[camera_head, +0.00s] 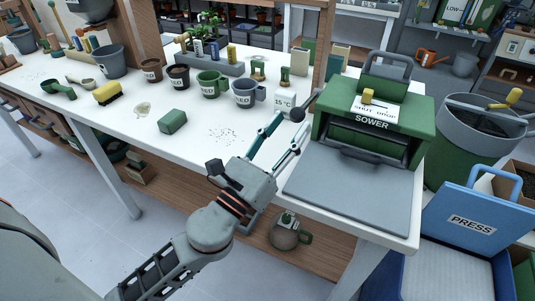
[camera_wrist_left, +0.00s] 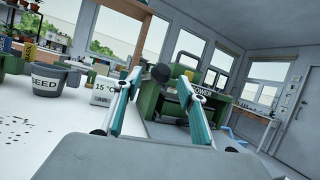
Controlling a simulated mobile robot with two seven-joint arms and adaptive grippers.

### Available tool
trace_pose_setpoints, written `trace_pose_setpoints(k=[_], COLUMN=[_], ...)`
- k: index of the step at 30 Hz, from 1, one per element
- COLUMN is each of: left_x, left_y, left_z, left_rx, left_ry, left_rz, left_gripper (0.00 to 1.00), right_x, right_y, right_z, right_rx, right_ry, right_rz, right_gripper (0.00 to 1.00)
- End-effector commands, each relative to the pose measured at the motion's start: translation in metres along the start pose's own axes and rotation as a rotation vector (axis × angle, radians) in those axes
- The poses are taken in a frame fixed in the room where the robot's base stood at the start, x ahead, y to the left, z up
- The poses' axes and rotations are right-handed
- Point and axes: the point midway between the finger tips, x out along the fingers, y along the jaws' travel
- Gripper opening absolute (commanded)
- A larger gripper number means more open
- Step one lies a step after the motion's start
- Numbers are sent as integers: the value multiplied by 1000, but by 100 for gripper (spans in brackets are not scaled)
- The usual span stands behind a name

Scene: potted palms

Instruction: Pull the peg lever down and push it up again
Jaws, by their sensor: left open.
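The green sower (camera_head: 372,124) stands on the white bench, with a grey tray in front of it. A lever with a dark ball knob (camera_head: 297,115) sticks out at the sower's left side; I take this as the peg lever. A yellow peg (camera_head: 368,95) sits by the "SHUT DROP" label on top. My left gripper (camera_head: 291,122) is open, its fingers pointing at the ball knob. In the left wrist view the knob (camera_wrist_left: 160,72) appears between the fingertips (camera_wrist_left: 162,77); I cannot tell whether they touch. My right gripper is out of view.
A white "15 °C" block (camera_head: 284,101) stands close left of the knob. Grey mug (camera_head: 244,92), green mug (camera_head: 211,83) and a green block (camera_head: 172,121) lie further left. The blue press (camera_head: 475,220) is at the right. The front of the bench is mostly clear.

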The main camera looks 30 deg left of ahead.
Motion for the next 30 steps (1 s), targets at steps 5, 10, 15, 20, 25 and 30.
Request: trace_pose_setpoints(k=[5,10,15,20,25,30], left_x=[-24,-45,-67,-81,-86,-86], left_y=[0,0,-1,-1,-1,0], left_z=[-1,-2,-2,-2,-1,-1], left_rx=[1,4,3,1,0,-1], left_ry=[4,7,6,5,3,2], left_rz=[1,-2,-4,-2,-2,-1], left_gripper=[41,41,41,41,41,41], right_x=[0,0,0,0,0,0], right_y=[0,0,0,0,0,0], right_z=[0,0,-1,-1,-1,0], right_rx=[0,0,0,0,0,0], right_ry=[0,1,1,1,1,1], right_rz=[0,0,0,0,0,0], right_gripper=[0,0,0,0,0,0])
